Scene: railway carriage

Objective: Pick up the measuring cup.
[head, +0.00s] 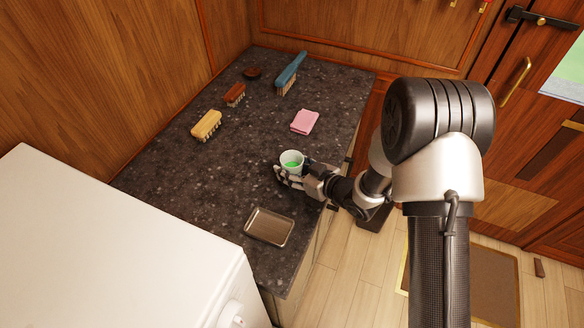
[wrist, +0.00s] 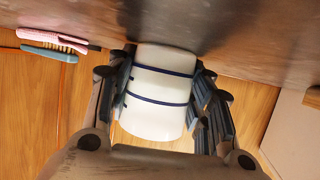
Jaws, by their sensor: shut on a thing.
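In the wrist view the cup (wrist: 158,95) shows as a white cylinder with dark blue bands, between the two fingers. My gripper (head: 289,174) reaches in from the right and is shut on the cup's sides; it also shows in the wrist view (wrist: 163,78). I cannot tell whether the cup's base touches the counter.
A metal tray (head: 269,227) lies in front of the cup and a folded pink cloth (head: 304,121) behind it. A white appliance (head: 110,245) stands front left.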

